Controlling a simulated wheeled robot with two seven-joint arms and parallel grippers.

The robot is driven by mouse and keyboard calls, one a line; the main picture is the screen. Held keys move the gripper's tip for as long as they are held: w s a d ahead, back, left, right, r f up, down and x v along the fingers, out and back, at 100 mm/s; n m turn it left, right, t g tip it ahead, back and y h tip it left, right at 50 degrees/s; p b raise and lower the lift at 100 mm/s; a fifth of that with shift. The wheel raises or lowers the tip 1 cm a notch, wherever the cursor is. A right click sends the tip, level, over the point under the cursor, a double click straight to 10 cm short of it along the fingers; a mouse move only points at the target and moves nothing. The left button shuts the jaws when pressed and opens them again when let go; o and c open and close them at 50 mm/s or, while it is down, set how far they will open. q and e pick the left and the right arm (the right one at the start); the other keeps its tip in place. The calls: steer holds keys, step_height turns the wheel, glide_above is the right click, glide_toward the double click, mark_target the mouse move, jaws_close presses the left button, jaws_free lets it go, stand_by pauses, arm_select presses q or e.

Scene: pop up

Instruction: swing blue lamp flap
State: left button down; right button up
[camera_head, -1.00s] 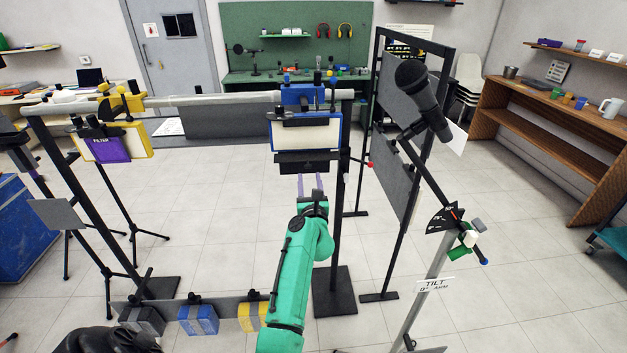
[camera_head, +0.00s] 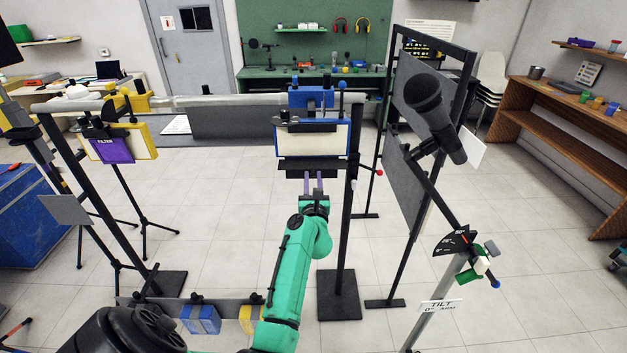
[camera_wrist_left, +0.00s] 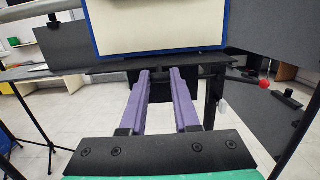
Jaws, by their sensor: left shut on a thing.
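The blue lamp (camera_head: 336,142), with a blue rim and a cream front panel, hangs from the horizontal bar in the middle of the head view. It also shows in the left wrist view (camera_wrist_left: 160,25). Its black flap (camera_head: 290,163) lies along the panel's lower edge and shows as a dark strip in the left wrist view (camera_wrist_left: 110,67). My left gripper (camera_head: 313,177) is below the lamp, its purple fingers (camera_wrist_left: 160,75) shut on the flap's lower middle part. The fingertips are partly hidden by the flap. My right gripper is out of view.
A yellow lamp with a purple filter (camera_head: 112,150) hangs further left on the bar (camera_head: 210,101). A dark post (camera_head: 346,230) stands just right of my left arm. A microphone-like device (camera_head: 435,115) on a tilted arm and a dark frame (camera_head: 465,90) are at the right.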

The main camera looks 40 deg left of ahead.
arm_select(q)
step_height(320, 180, down, 2)
steer(key=shift+f+b, duration=0.1)
steer(key=shift+b, duration=0.5)
